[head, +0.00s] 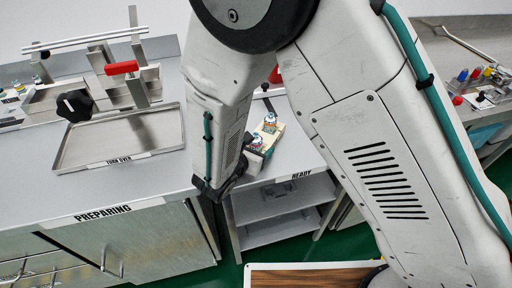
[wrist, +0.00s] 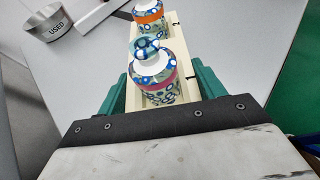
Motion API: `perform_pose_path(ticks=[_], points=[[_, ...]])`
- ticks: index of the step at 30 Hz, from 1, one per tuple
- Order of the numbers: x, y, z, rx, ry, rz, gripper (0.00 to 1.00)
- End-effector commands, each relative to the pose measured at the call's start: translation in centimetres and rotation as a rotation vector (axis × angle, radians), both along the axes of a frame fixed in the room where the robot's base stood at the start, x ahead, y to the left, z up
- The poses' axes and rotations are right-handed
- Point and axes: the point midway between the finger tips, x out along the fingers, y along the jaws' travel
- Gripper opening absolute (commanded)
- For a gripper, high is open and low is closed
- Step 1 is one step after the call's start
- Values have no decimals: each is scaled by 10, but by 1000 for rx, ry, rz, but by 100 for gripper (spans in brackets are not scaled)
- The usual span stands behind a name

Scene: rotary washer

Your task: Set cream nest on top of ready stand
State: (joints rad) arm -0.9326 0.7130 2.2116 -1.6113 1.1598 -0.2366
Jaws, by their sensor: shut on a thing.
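The cream nest (head: 276,133) is a long cream block. It carries two blue-patterned round containers, one with an orange band and one with a pink band. In the wrist view the nest (wrist: 181,48) lies between my gripper's teal fingers (wrist: 160,92), which are shut on it. In the head view my gripper (head: 250,158) is partly hidden behind my arm. The ready stand (head: 295,160) is a grey-topped unit with a READY label on its front edge and open shelves below. The nest appears over its top; I cannot tell whether it touches.
A metal cup marked USED (wrist: 48,24) stands on the grey surface in the wrist view. At left are a TURN OVER tray (head: 120,140) and a fixture with a black knob (head: 75,105) and red handle (head: 122,67). Green floor shows beyond the stand.

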Motion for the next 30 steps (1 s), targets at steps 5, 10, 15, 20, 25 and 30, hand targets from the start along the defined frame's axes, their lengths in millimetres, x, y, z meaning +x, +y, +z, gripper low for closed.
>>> perform_pose_path(ticks=[5,10,15,20,25,30], points=[[0,0,-4,0,-1,0,42],[0,0,-4,0,-1,1,42],[0,0,-6,1,-1,1,90],[0,0,-6,1,-1,1,90],[0,0,-3,1,-1,1,90],[-18,11,6,2,-2,4,90]])
